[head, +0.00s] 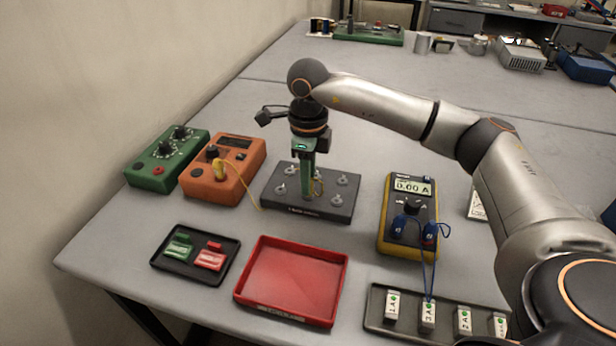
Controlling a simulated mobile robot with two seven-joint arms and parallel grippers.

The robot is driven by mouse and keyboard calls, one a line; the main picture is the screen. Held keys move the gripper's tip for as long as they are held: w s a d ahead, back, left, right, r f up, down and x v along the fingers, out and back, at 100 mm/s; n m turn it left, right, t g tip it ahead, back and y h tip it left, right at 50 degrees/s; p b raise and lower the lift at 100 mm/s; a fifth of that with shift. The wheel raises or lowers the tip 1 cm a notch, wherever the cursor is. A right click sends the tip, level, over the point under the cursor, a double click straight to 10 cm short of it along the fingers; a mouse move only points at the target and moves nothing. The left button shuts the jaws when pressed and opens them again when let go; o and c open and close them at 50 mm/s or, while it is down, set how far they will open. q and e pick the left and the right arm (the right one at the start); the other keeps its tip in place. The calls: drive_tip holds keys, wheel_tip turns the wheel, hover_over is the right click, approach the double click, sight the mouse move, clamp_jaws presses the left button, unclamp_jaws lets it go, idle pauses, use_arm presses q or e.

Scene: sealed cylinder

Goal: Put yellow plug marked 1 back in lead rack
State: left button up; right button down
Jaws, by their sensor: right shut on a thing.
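My right gripper (308,194) points straight down over a black board (330,210) with several metal posts. It is shut on a yellow plug, mostly hidden by the green fingers; a bit of yellow lead (319,185) shows beside them. The plug's mark cannot be read, nor whether it touches the board. A yellow lead runs from another yellow plug (218,170) in the orange box (232,183) toward the board. No label I can read tells which thing is the lead rack. My left gripper is not in view.
A green box (160,170) stands left. In front are a black tray (163,265) with green and red pieces and an empty red tray (290,283). A yellow meter (393,240) with blue leads and a dark tray (376,302) of white blocks are right. My right arm spans the right side.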

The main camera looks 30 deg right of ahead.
drive_tip(key=shift+f, duration=0.25)
idle(0.6)
drive_tip(key=c, duration=0.6)
unclamp_jaws()
wheel_tip(320, 180, up, 13)
drive_tip(key=shift+f, duration=0.2)
